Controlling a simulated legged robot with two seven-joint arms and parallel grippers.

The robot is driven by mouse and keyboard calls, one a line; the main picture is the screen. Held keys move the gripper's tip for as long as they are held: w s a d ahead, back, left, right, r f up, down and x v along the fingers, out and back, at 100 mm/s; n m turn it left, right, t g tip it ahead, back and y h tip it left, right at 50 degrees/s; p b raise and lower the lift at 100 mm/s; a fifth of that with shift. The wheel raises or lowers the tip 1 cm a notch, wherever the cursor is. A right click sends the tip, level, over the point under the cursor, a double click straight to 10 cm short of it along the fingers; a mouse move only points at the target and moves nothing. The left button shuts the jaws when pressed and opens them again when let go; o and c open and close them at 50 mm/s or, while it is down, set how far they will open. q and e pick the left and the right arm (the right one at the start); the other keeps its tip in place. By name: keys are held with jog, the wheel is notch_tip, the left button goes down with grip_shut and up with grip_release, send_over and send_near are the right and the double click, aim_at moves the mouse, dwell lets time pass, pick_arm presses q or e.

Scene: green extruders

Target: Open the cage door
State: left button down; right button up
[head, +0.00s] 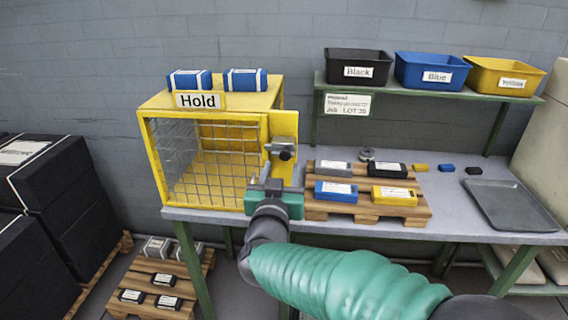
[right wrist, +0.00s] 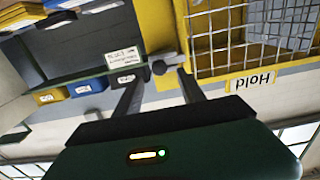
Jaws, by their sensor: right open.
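The yellow cage (head: 265,98) stands on the left end of the table, with a "Hold" sign (head: 199,101) on its top front edge. Its wire mesh door (head: 205,165) appears shut. A grey latch with a dark knob (head: 285,153) sits on the yellow plate at the door's right side. My right gripper (head: 273,186) is in front of the cage, just below the latch in the head view. In the right wrist view, upside down, its open fingers (right wrist: 158,84) point toward the knob (right wrist: 159,68); I cannot tell whether they touch it. My left gripper is not in view.
Two blue boxes (head: 217,79) lie on the cage. A wooden pallet (head: 325,209) with several small boxes stands right of it. A shelf (head: 420,92) holds black, blue and yellow bins. A grey tray (head: 510,205) lies far right. Black stacks (head: 55,180) stand left on the floor.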

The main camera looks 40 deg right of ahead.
aim_at(285, 156)
jog(key=x, duration=0.6)
jog(key=shift+b, duration=0.35)
grip_shut()
dwell(0.9)
